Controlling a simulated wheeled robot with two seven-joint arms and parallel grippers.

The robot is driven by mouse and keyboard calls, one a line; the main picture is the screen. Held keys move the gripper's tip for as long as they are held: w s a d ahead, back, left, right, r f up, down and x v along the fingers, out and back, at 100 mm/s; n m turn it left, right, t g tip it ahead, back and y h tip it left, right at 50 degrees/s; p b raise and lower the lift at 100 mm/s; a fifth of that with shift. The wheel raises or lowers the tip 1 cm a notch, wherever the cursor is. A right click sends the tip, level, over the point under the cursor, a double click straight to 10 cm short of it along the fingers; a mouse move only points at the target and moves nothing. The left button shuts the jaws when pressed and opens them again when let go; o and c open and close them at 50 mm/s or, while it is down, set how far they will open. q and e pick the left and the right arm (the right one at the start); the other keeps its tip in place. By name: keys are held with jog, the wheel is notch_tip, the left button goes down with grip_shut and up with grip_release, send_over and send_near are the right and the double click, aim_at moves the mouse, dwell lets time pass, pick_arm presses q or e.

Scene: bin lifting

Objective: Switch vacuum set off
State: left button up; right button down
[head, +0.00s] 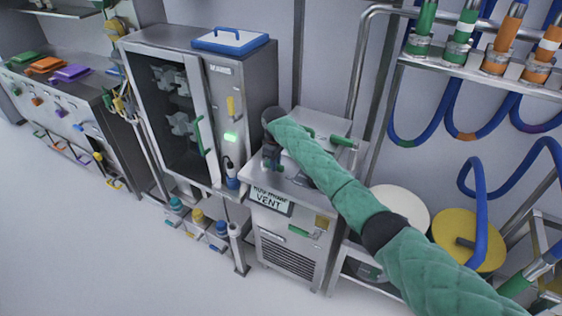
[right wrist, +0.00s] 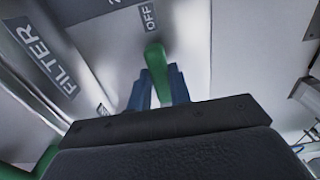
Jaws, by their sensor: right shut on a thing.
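The vacuum set appears to be the steel cabinet (head: 290,258) in the middle of the head view, with a sign reading VENT on its front. My right gripper (head: 271,160) is at the left part of its top, pointing down. In the right wrist view, the blue fingers of my right gripper (right wrist: 158,88) are shut on a green lever (right wrist: 155,58). The lever's upper end lies just below a label reading OFF (right wrist: 148,17). In the head view I cannot make out this lever at the gripper. My left gripper is not in view.
A glass-fronted steel cabinet (head: 145,70) with a blue-rimmed tray (head: 231,41) on top stands to the left. Blue hoses (head: 480,210) and a yellow reel (head: 455,236) are at the right. A FILTER label (right wrist: 41,58) shows in the wrist view. The floor in front is clear.

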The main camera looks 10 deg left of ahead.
jog(key=shift+r, duration=0.1)
jog(key=c, duration=1.3)
grip_release()
jog(key=shift+r+b, duration=0.25)
jog(key=shift+b, duration=0.05)
notch_tip(320, 180, up, 6)
jog(key=shift+a+r+b, duration=0.1)
jog(key=shift+b, duration=1.1)
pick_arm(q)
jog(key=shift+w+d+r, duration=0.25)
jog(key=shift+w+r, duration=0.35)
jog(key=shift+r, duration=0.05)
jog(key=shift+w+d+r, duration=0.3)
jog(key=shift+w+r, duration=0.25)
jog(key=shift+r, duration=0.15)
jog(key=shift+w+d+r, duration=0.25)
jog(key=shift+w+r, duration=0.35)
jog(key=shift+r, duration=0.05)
pick_arm(e)
jog(key=shift+r, duration=0.5)
